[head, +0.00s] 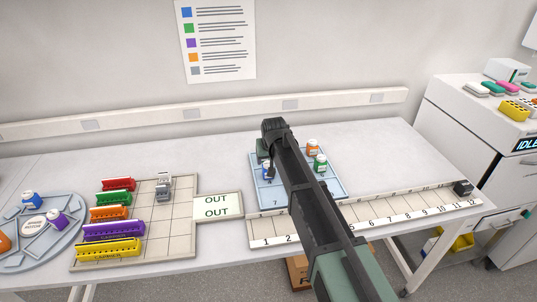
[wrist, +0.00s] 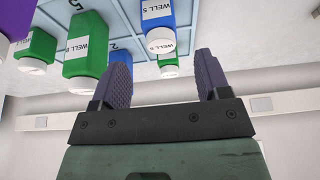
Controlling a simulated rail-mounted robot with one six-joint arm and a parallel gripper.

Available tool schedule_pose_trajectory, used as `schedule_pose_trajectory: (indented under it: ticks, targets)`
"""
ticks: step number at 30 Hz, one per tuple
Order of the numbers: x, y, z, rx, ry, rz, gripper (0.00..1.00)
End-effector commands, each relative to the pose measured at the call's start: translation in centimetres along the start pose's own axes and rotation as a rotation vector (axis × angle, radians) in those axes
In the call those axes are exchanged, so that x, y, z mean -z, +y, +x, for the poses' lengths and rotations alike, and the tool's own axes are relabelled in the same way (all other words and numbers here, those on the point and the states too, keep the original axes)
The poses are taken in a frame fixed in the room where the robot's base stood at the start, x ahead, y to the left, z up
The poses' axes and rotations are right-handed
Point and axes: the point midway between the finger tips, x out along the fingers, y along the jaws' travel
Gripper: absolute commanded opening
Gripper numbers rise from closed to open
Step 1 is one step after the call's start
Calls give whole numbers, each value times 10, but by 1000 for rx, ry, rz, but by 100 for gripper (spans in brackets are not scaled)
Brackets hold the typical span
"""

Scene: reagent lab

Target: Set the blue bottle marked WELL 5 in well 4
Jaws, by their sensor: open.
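A blue bottle marked WELL 5 (wrist: 156,14) with a white cap shows at the top of the wrist view. A blue bottle (head: 265,171) stands at the left of the blue well tray (head: 263,202) in the head view; its label is unreadable there. My gripper (wrist: 163,76) is open, with nothing between its fingers; the WELL 5 bottle lies beyond the fingertips, apart from them. In the head view my arm covers the tray's middle and hides the fingertips. A 7 shows on the tray's front left; I cannot make out well 4.
Orange (head: 312,145) and green (head: 320,162) bottles stand at the tray's right. In the wrist view a green bottle (wrist: 87,48) is close to the left finger. A numbered strip (head: 400,214) runs along the front; coloured racks (head: 113,230) and a round tray (head: 62,256) are left.

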Motion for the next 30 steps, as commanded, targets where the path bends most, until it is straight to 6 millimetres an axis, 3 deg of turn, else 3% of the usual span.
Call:
schedule_pose_trajectory:
  ticks: [1, 3, 14, 17, 20, 21, 25, 27, 30]
  targets:
    - [3, 0, -25, 0, 0, 0, 70]
    - [2, 0, -35, 0, 0, 0, 70]
    - [-8, 5, -38, -3, -7, 5, 70]
    - [-52, 34, -53, -17, -55, 37, 70]
    - [-132, 78, -82, -37, -146, 96, 70]
    - [-168, 94, -95, -44, -189, 124, 70]
    - [-273, 127, -135, -53, -318, 206, 70]
    - [-307, 134, -148, -53, -363, 236, 70]
    - [-324, 137, -156, -51, -392, 252, 70]
